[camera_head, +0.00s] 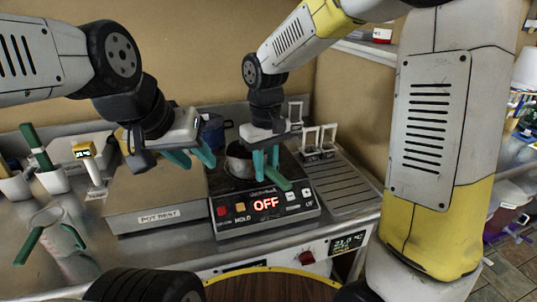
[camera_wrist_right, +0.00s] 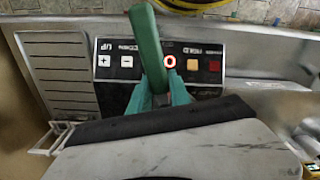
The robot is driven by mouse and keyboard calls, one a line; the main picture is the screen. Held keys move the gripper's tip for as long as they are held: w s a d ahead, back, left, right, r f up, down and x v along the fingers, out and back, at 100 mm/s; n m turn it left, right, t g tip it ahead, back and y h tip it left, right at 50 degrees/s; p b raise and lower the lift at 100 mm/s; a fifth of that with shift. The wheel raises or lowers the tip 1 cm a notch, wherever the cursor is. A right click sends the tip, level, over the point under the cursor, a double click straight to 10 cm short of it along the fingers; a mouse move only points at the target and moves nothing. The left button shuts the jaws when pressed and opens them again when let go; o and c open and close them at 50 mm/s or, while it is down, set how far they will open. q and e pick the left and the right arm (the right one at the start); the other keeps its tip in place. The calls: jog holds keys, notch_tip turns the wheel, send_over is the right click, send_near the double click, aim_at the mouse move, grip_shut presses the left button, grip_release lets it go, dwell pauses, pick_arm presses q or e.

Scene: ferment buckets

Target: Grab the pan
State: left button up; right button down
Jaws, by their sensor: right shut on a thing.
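The pan (camera_head: 238,161) is a small metal pot on the black cooktop (camera_head: 222,184). Its green handle (camera_head: 277,178) points toward the front, over the control panel. My right gripper (camera_head: 266,166) is shut on the handle from above, and its teal fingers hide part of the handle and pan. In the right wrist view, the handle (camera_wrist_right: 147,45) rises from between the fingers (camera_wrist_right: 160,92). My left gripper (camera_head: 191,157) is open and empty, above the back of the pot rest, left of the pan.
The pot rest (camera_head: 155,216) is a grey box left of the cooktop, whose display reads OFF. A clear jug (camera_head: 62,243) with green handles stands at the left front. A blue pot (camera_head: 212,130) and white wire racks (camera_head: 318,140) stand behind. A ribbed drainboard (camera_head: 340,187) is clear at right.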

jog(key=s+a, duration=0.1)
jog(key=s, duration=0.7)
jog(key=shift+r, duration=0.45)
jog(key=shift+s, duration=0.1)
jog(key=shift+s, duration=0.1)
dwell(2.5)
